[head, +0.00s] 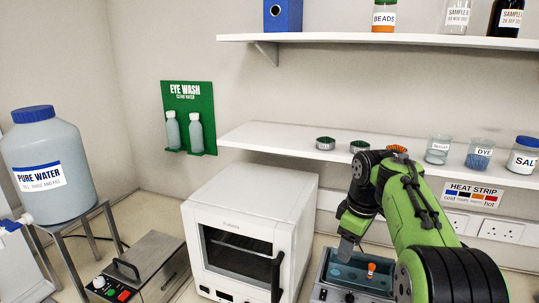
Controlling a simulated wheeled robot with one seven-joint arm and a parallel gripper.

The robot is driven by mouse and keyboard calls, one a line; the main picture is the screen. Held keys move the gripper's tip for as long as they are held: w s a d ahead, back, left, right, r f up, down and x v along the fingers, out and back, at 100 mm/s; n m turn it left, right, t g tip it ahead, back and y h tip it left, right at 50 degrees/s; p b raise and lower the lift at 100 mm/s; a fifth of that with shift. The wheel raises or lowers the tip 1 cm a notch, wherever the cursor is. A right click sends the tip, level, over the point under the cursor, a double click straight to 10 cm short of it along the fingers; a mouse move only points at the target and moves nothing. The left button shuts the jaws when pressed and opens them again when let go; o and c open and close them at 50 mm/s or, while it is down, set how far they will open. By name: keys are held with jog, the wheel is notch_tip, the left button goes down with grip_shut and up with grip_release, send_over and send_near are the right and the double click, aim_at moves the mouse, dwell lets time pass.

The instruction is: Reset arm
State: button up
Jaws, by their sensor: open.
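My green and black arm reaches in from the lower right in the head view. My gripper (346,248) points down over the left part of a grey device with a blue basin (360,275). It is open, and I see nothing held in it. Part of it is hidden by my own arm links, and I cannot tell whether it touches the device. A small orange-topped item (371,268) stands in the basin, to the right of my gripper.
A white oven (238,235) stands close on the left. Further left are a metal lidded box (145,268) and a water tank (48,165) on a stand. A low shelf (270,137) with jars, including a salt jar (523,157), runs behind my arm.

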jog(key=s+a+r+m+t+b, duration=0.1)
jog(key=s+a+m, duration=0.1)
jog(key=s, duration=0.3)
jog(key=s+a+r+m, duration=0.1)
jog(key=s+a+r, duration=0.1)
jog(key=s, duration=0.3)
jog(key=s+f+m+t+b, duration=0.1)
jog(key=s+f+m, duration=0.1)
jog(key=s, duration=0.4)
jog(key=s+a+f+m+t, duration=0.1)
jog(key=s+f+m, duration=0.1)
jog(key=s+f, duration=0.2)
jog(key=s+f+m+t+b, duration=0.1)
jog(key=s+f+m, duration=0.1)
jog(key=s, duration=0.7)
jog(key=shift+s+a+f+m+b, duration=0.15)
jog(key=shift+s+f+m+b, duration=0.2)
jog(key=shift+f, duration=0.35)
jog(key=shift+c, duration=0.2)
